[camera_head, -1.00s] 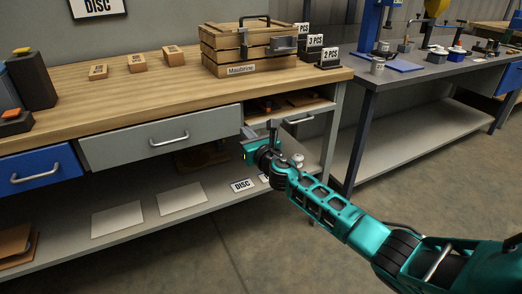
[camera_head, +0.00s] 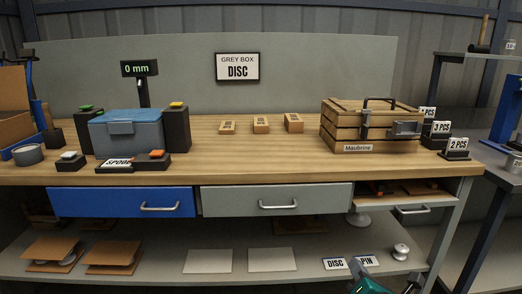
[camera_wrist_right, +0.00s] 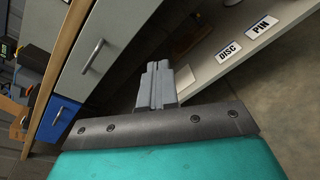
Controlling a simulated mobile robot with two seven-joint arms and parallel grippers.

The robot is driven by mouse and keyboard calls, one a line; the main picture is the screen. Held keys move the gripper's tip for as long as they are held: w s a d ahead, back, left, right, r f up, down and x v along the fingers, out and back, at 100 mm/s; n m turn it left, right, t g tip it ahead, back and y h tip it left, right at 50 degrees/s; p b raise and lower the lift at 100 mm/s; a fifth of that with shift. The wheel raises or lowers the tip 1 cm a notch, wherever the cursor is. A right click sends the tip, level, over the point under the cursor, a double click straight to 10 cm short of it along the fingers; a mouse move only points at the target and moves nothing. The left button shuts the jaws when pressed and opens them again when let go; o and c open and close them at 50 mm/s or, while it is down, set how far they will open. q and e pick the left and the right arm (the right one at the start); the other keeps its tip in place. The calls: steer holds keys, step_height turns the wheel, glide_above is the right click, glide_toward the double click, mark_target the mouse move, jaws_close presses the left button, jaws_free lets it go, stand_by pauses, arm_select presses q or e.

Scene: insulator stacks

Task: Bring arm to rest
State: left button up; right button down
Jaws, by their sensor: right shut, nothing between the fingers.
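My right arm shows only as a small teal and dark piece at the bottom edge of the head view, in front of the lower shelf. In the right wrist view the two grey fingers of my right gripper (camera_wrist_right: 157,86) are together, with nothing between them. The gripper is in front of the bench's drawers and lower shelf, apart from them. My left gripper is not in view.
The wooden bench (camera_head: 250,160) carries a blue-grey box (camera_head: 125,133), a wooden crate (camera_head: 345,125) and several small wooden blocks. Grey (camera_head: 277,200) and blue (camera_head: 120,203) drawers are below it. The lower shelf holds DISC (camera_head: 334,264) and PIN (camera_head: 367,261) signs.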

steer(key=s+a+f+m+g+y, duration=0.1)
steer(key=s+a+f+m+g, duration=0.3)
steer(key=s+m, duration=0.85)
steer(key=s+a+f+m+g+y, duration=0.2)
steer(key=s+a+f+m, duration=0.3)
steer(key=s+m, duration=0.75)
arm_select(q)
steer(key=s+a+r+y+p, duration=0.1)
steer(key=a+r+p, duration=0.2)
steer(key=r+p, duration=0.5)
steer(key=p, duration=0.4)
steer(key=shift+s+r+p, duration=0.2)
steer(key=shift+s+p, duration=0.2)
arm_select(e)
step_height(320, 180, up, 9)
steer(key=w+d+m+h, duration=0.1)
steer(key=shift+d, duration=0.35)
steer(key=shift+w+f, duration=0.1)
